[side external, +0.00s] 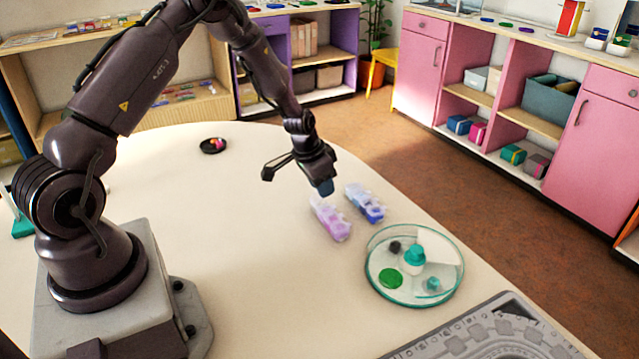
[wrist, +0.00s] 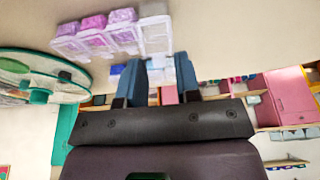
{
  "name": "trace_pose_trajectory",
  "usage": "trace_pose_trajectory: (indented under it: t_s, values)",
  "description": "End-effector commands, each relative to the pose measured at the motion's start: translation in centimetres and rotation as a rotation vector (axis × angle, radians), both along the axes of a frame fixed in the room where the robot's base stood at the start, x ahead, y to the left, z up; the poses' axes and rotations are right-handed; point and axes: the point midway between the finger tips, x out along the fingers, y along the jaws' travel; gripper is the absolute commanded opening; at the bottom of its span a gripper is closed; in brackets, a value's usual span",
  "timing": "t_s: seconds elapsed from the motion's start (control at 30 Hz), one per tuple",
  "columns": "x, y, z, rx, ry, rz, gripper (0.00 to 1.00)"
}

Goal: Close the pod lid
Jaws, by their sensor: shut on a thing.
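The purple pod box (side external: 331,219) lies on the table as a row of clear compartments with pink and purple contents. It also shows in the wrist view (wrist: 98,38), where its end compartment (wrist: 155,36) looks clear and pale. My gripper (side external: 325,188) is at the far end of this box, pointing down. In the wrist view, my gripper (wrist: 160,78) is shut on a clear, pale piece (wrist: 160,70), apparently the pod lid, beside the end compartment. The fingers hide part of it, and its exact angle is unclear.
A blue pod box (side external: 365,203) lies just right of the purple one. A round glass tray (side external: 372,281) with a teal-capped bottle and small items stands nearer the front. A grey board (side external: 455,347) is at the front edge. A small black dish (side external: 213,146) sits at the back left.

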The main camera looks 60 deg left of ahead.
Motion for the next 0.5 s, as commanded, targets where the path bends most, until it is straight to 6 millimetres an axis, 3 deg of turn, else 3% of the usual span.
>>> trace_pose_trajectory:
  t_s: [0.5]
  values:
    - [1.8,-0.1,-1.4,0.018,0.385,-0.002,0.07]
